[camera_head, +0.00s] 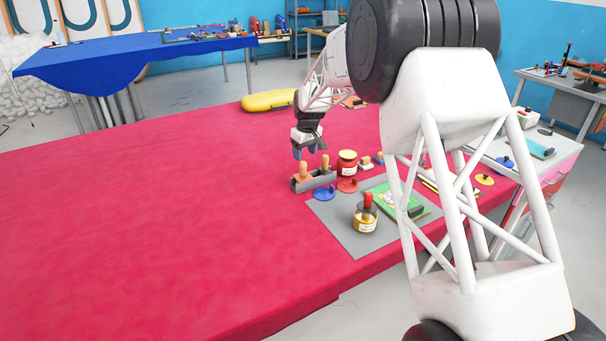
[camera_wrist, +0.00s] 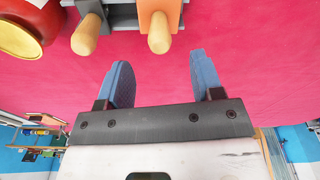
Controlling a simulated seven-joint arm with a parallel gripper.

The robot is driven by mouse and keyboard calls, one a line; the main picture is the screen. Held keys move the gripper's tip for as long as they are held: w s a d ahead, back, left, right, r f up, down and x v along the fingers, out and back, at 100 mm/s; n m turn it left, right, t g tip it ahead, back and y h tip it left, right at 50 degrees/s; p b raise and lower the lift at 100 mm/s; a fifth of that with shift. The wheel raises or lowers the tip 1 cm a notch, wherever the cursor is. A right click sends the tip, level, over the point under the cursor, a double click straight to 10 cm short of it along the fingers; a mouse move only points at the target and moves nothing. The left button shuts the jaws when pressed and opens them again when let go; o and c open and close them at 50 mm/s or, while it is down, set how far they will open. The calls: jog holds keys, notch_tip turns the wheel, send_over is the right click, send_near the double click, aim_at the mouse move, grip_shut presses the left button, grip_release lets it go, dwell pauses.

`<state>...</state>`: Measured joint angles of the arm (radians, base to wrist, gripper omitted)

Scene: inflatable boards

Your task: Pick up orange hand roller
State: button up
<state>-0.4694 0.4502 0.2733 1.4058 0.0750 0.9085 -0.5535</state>
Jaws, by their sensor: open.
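The orange hand roller (camera_wrist: 158,22) shows in the wrist view as an orange block with a rounded wooden handle pointing toward the camera. It sits at the right of a grey holder (camera_wrist: 122,14), beside another wooden-handled tool (camera_wrist: 88,34). In the head view, the holder (camera_head: 318,182) stands on the red table with two wooden handles upright; the left one (camera_head: 303,170) appears to be the orange roller's. My gripper (camera_head: 305,152) is above and just behind the holder. Its blue fingers (camera_wrist: 160,80) are open, empty and apart from the handles.
A red jar (camera_head: 347,164) stands right of the holder. Blue and red discs lie in front, beside a grey mat (camera_head: 335,230) with a yellow jar (camera_head: 366,220) and a green board. A yellow case (camera_head: 268,101) lies at the back. The red table's left is clear.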

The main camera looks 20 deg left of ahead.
aim_at(303, 162)
jog(key=shift+a+f, duration=0.1)
jog(key=shift+f, duration=0.05)
jog(key=shift+w+a+f, duration=0.1)
jog(key=shift+w+f, duration=0.05)
jog(key=shift+f, duration=1.05)
jog(key=shift+f, duration=0.1)
jog(key=shift+w+a+f, duration=0.1)
jog(key=shift+a+f, duration=0.05)
jog(key=shift+f, duration=1.1)
jog(key=shift+w+a+f, duration=0.1)
jog(key=shift+f, duration=1.1)
jog(key=shift+c, duration=0.4)
jog(key=c, duration=1)
jog(key=shift+r, duration=0.1)
jog(key=shift+r, duration=4.95)
